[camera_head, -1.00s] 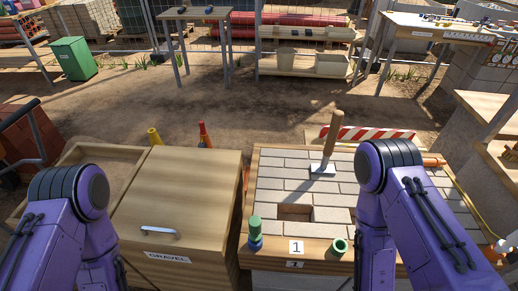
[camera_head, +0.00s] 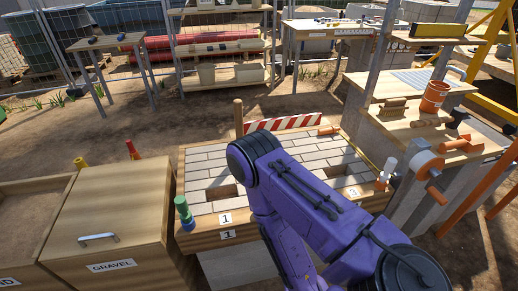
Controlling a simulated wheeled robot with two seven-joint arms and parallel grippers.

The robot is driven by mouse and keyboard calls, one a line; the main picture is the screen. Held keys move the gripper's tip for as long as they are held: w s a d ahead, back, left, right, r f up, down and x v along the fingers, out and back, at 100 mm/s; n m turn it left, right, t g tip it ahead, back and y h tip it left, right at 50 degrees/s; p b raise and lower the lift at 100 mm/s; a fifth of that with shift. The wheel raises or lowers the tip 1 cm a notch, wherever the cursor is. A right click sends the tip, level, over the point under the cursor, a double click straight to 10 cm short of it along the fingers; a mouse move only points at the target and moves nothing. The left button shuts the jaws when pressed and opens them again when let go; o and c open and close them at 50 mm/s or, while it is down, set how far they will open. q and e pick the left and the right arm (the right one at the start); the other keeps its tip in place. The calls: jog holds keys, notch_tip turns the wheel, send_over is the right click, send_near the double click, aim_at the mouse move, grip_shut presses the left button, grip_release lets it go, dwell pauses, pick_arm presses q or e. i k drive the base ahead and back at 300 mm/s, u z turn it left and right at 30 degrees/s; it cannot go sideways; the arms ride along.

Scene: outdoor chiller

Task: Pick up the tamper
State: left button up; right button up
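The tamper's upright wooden handle (camera_head: 239,117) shows at the back of the paver-topped workbench (camera_head: 200,236), in front of the red-and-white striped board. My purple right arm crosses in front of the bench and hides the tamper's lower part. My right gripper is out of sight, so its state does not show. My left arm and gripper are outside the view.
A striped barrier board (camera_head: 284,122) runs along the bench's back edge. A green cylinder (camera_head: 183,209) stands at its front left corner, and a gravel bin (camera_head: 112,212) is to the left. A side table with an orange pot (camera_head: 434,96) stands at right. Open dirt lies behind.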

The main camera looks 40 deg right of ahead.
aim_at(238, 126)
jog(key=z, duration=0.05)
jog(key=k, duration=0.1)
jog(key=z, duration=1.25)
